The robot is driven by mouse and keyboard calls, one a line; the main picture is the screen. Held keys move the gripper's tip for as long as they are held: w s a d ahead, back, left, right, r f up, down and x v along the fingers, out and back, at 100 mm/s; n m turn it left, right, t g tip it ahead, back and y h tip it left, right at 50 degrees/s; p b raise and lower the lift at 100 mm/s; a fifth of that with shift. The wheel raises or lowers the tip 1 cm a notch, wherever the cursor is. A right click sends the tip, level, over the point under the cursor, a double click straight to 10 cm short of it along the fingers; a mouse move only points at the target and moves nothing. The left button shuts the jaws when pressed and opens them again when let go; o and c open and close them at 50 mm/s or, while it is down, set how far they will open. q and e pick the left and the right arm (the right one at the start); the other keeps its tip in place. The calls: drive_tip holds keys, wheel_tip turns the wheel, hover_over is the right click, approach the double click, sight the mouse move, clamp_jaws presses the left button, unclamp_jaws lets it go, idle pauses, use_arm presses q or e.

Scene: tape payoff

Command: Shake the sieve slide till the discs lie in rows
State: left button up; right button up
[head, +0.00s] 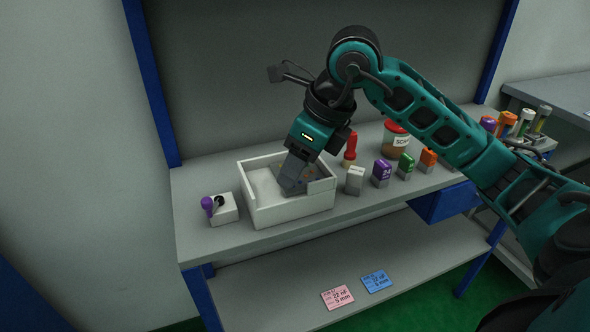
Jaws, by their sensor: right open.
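A white open-topped box (265,217) stands on the grey bench, with a plain pale floor showing at its left. I cannot tell for sure whether it is the sieve slide. My right gripper (291,187) reaches down into the box from above, its fingers open near the middle and right part. The gripper hides much of the inside. Small coloured specks (309,178) show beside the fingers, too small to tell whether they are discs. My left gripper is out of view.
A white block with a purple knob (208,204) stands left of the box. Right of it are a white block (355,180), purple (381,173) and green-topped (406,168) blocks and a red-lidded jar (396,143). Pink (337,298) and blue (376,281) cards lie on the lower shelf.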

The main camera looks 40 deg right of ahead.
drive_tip(key=shift+w+a+f, duration=0.1)
drive_tip(key=shift+w+f, duration=0.05)
drive_tip(key=shift+f, duration=0.25)
drive_tip(key=shift+c, duration=0.2)
clamp_jaws()
